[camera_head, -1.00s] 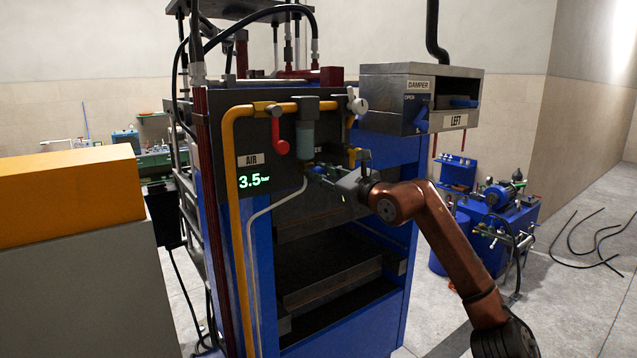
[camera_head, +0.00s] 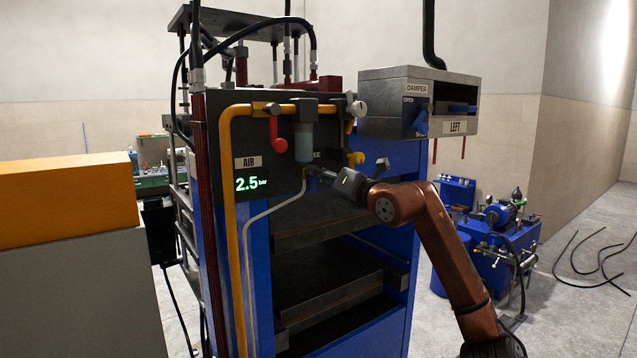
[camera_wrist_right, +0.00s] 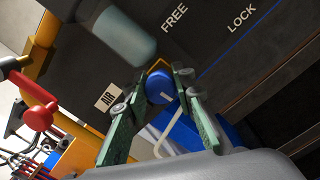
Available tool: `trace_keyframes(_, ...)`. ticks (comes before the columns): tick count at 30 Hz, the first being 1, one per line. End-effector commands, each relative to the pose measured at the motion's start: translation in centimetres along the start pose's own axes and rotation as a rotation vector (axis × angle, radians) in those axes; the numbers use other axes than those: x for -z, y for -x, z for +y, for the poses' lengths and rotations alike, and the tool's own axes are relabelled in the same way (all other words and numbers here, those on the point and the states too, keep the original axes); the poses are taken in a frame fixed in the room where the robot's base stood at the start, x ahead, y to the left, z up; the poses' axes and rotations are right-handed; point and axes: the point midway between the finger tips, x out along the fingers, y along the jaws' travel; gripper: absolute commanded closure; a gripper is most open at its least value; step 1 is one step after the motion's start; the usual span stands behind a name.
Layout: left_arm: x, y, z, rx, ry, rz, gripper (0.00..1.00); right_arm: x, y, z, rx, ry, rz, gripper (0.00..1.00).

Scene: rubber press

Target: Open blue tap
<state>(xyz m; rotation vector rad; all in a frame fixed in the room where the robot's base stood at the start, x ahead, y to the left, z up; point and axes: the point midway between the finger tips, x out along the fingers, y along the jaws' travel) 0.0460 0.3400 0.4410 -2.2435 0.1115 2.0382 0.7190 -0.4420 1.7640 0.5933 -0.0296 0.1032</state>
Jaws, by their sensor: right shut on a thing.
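The blue tap (camera_wrist_right: 161,88) shows in the right wrist view as a round blue knob on the dark press panel, below the grey-blue filter bowl (camera_wrist_right: 118,36). My right gripper (camera_wrist_right: 164,100) has its green fingers on both sides of the knob and is shut on it. In the head view my right gripper (camera_head: 318,172) reaches the panel from the right and hides the tap. The words FREE and LOCK are printed on the panel beside the tap. The pressure display (camera_head: 251,184) reads 2.5 bar. My left gripper is not in view.
A red-handled valve (camera_head: 278,140) sits on the yellow pipe (camera_head: 229,150) left of the tap. The damper box (camera_head: 393,103) juts out above my arm. An orange-topped grey cabinet (camera_head: 70,200) stands at left.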

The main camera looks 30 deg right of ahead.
Motion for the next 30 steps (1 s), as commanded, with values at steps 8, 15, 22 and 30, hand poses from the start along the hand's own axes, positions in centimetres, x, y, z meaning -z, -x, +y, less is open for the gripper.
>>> trace_keyframes(8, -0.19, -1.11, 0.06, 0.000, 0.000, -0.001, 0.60, 0.78, -0.25, -0.36, 0.013, -0.148, 0.008, 1.00)
trace_keyframes(15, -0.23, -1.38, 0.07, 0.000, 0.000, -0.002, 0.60, 0.79, -0.27, -0.28, 0.015, -0.203, 0.007, 1.00)
trace_keyframes(22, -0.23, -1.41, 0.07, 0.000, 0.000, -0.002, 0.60, 0.85, -0.30, -0.25, 0.015, -0.213, 0.008, 1.00)
trace_keyframes(30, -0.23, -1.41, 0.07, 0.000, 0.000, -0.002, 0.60, 0.93, -0.32, -0.24, 0.014, -0.212, 0.009, 0.73)
